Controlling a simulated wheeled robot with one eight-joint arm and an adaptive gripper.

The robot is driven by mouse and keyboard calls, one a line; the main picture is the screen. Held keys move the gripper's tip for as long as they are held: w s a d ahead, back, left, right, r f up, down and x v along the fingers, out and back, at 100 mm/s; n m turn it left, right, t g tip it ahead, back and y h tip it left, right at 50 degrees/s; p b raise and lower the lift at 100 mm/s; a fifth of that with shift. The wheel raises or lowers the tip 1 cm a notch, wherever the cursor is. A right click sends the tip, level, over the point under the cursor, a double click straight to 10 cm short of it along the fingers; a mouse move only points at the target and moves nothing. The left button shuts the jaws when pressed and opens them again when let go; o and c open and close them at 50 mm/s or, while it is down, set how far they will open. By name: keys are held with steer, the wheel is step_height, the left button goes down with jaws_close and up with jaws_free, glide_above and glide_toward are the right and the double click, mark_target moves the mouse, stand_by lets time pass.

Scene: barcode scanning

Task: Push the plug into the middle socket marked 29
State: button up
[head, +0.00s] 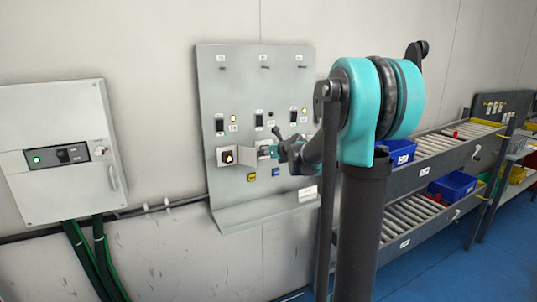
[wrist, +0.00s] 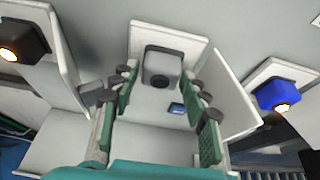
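The grey wall panel (head: 240,200) carries a row of sockets. The middle socket (head: 265,150) is partly covered by my arm, and its number is too small to read. My gripper (head: 283,148) is at this socket. In the wrist view its two green-padded fingers (wrist: 158,85) stand apart on either side of a dark grey block (wrist: 163,65), with a visible gap on each side. The block, which looks like the plug, sits against the white socket plate (wrist: 140,40). I cannot tell how deep it sits.
In the wrist view a dark block with an orange light (wrist: 22,38) is at left and a blue block with a light (wrist: 283,92) at right. White lids stand out close beside the fingers. A wall cabinet (head: 65,150) and roller racks (head: 410,190) flank the panel.

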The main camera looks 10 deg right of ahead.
steer(key=shift+o, duration=1.1)
steer(key=v, duration=1.2)
